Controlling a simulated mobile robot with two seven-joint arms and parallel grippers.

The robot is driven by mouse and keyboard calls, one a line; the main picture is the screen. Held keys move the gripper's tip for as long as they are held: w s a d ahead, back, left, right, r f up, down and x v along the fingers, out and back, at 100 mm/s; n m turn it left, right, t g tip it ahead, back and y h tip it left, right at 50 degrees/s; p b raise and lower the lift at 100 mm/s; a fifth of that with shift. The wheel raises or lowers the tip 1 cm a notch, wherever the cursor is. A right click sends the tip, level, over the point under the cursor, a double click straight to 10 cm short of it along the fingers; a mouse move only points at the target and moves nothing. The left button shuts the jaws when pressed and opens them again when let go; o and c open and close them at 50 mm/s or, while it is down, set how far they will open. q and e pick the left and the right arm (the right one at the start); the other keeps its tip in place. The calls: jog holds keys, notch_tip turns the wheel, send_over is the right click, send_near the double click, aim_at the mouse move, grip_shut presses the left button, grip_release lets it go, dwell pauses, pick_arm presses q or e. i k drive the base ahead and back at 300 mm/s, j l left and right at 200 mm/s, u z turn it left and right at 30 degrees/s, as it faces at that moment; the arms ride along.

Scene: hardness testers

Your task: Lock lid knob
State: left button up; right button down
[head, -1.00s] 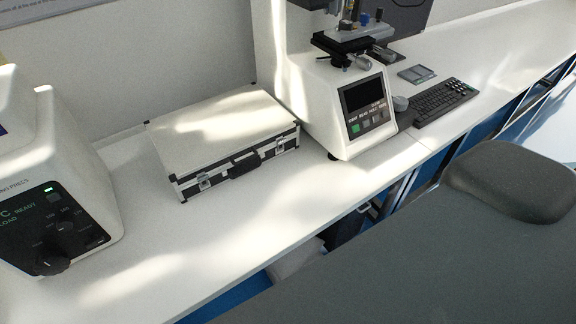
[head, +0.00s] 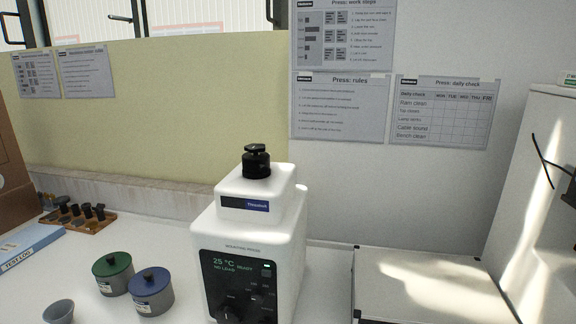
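The mounting press (head: 254,250) is a white machine on the bench, low in the middle of the head view. A black lid knob (head: 256,160) stands on top of its upper housing. The knob has a ribbed round body and a narrower bar-like cap; I cannot tell whether it is locked. The press's dark front panel (head: 238,285) reads "25 °C", "NO LOAD" and "READY", with a black dial near its lower left. Neither of my grippers is in view, and nothing touches the knob.
Left of the press stand a green-lidded pot (head: 113,272), a blue-lidded pot (head: 152,290) and a small grey cup (head: 59,311). A wooden rack (head: 78,219) holds several dark pieces. A white case (head: 428,283) lies to the right. Bench space between press and case is clear.

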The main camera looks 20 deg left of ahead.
aim_at(253, 148)
jog(key=j+z, duration=0.2)
jog(key=j, duration=0.25)
jog(key=k+j+z, duration=0.15)
jog(key=j, duration=0.3)
jog(key=j+z, duration=0.2)
jog(key=j, duration=0.25)
jog(key=k+j+z, duration=0.2)
jog(key=j, duration=0.2)
